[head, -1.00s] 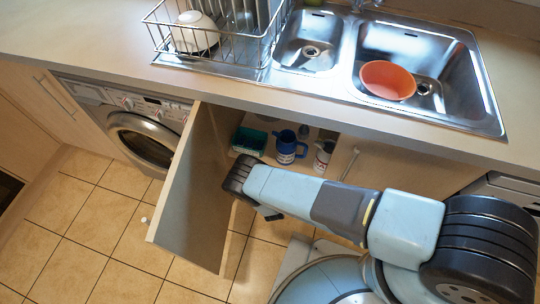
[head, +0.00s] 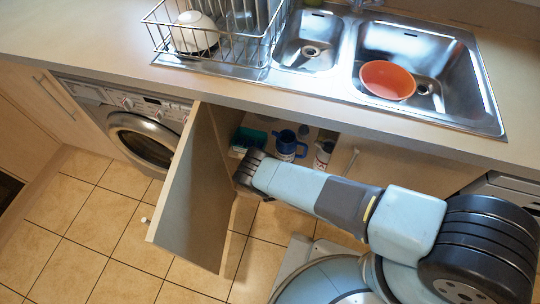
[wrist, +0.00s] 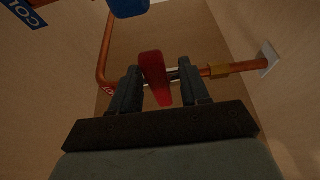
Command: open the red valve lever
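The red valve lever (wrist: 156,78) shows in the wrist view, on a copper pipe run. My gripper (wrist: 160,76) has its two dark fingers apart, one on each side of the lever. The left finger looks very close to the lever or touching it; a gap shows between the lever and the right finger. In the head view my arm reaches into the open cabinet under the sink, and the gripper and lever are hidden there.
Copper pipe (wrist: 104,50) rises left of the lever; a brass fitting (wrist: 226,69) runs right to a wall plate. A blue object (wrist: 128,6) is above. The cabinet door (head: 190,195) stands open. A blue mug (head: 287,147) and green box (head: 250,139) are inside.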

